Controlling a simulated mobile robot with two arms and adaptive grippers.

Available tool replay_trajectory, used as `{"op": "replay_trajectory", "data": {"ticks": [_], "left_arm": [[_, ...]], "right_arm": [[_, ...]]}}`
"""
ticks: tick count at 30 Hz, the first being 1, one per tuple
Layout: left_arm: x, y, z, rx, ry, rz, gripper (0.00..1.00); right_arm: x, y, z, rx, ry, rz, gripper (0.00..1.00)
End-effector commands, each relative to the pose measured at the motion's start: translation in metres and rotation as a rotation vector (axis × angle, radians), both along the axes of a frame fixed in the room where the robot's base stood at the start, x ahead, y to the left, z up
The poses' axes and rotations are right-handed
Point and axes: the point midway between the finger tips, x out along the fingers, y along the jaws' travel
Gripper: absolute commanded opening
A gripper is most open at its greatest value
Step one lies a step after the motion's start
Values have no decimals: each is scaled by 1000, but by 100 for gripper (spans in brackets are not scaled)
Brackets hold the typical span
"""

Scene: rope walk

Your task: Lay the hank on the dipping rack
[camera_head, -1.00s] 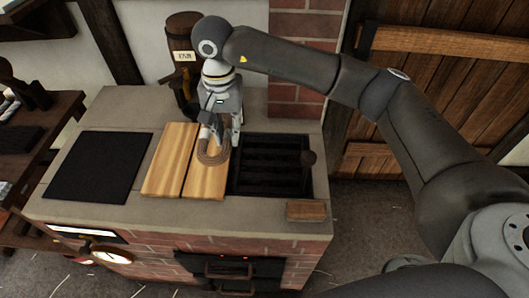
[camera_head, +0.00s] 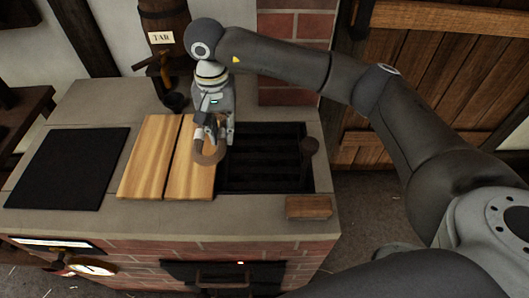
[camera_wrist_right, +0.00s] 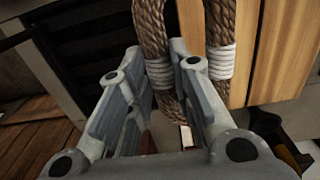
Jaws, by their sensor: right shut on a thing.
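The hank (camera_head: 208,155), a looped brown rope, hangs from my right gripper (camera_head: 216,132). In the head view it is in front of the right-hand wooden board, close to the board's right edge; I cannot tell whether it touches the board. In the right wrist view the rope (camera_wrist_right: 217,25) has white bindings and passes between the fingers of my right gripper (camera_wrist_right: 160,95), which is shut on it. The dark slatted recess (camera_head: 262,160), which may be the dipping rack, lies just right of the boards and looks empty. My left gripper is not in view.
Two wooden boards (camera_head: 150,158) lie on the brick-sided stone counter (camera_head: 125,225). A flat black plate (camera_head: 70,165) is at left. A tar barrel (camera_head: 163,30) with a tap stands behind.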

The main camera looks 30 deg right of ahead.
Motion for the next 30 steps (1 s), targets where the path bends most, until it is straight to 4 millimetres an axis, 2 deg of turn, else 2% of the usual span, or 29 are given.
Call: {"op": "replay_trajectory", "data": {"ticks": [1,9,12,16,24,30], "left_arm": [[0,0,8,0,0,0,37],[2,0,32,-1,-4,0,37],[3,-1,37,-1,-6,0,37],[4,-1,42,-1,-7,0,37],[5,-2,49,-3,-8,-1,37],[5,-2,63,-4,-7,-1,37]], "right_arm": [[-2,-13,-1,-3,4,-6,0],[-8,-80,-30,-3,5,-7,0],[-9,-95,-51,-2,5,-4,0],[-9,-109,-71,-1,2,-3,0],[-10,-126,-91,-2,2,-3,0],[-10,-125,-117,0,1,-1,0]]}}
